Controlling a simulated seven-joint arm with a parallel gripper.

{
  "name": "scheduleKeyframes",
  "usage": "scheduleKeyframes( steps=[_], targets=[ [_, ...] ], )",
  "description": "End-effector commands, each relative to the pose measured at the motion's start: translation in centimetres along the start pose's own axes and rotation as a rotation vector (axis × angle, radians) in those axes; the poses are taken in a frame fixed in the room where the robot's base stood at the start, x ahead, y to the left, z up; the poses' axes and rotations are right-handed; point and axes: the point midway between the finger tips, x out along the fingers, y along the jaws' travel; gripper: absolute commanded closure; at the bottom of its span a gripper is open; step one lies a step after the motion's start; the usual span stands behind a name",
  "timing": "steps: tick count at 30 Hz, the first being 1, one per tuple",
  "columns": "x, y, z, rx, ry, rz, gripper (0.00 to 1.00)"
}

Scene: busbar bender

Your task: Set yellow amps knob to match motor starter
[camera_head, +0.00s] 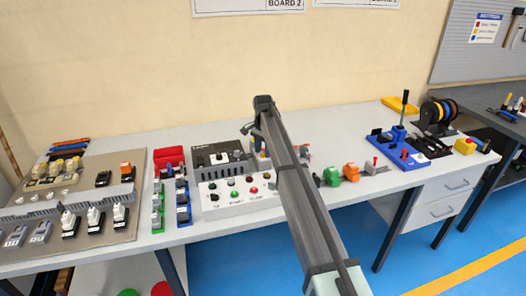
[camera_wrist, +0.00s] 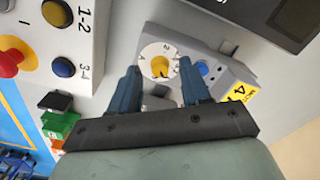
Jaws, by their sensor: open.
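In the wrist view, a yellow knob (camera_wrist: 158,67) sits in the middle of a round white dial (camera_wrist: 147,53) with small numbers around it. A "2" shows near the upper edge; the knob's exact setting is too small to read. The dial is on a grey device (camera_wrist: 222,78) with a blue button beside it. My gripper (camera_wrist: 159,68) is open, with one dark blue finger on each side of the dial. Contact with the knob cannot be told. In the head view my arm hides this spot.
In the wrist view, a white control box (camera_wrist: 75,22) with yellow, blue and red buttons stands left. Black, green and orange blocks (camera_wrist: 56,122) lie below it. A dark panel (camera_wrist: 285,15) is at upper right. The head view shows a crowded bench (camera_head: 330,130).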

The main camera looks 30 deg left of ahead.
Motion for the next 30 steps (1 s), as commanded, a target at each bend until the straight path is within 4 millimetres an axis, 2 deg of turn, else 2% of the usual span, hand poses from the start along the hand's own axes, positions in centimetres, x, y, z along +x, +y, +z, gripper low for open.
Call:
scheduleKeyframes(
  steps=[18,24,30],
  targets=[
    [-10.7,-0.1,-0.1,0.0,0.001,-0.001,0.53],
    [-12.7,0.0,0.0,0.0,0.0,0.0,0.53],
    [-13.2,0.0,0.0,0.0,0.0,0.0,0.53]
  ],
)
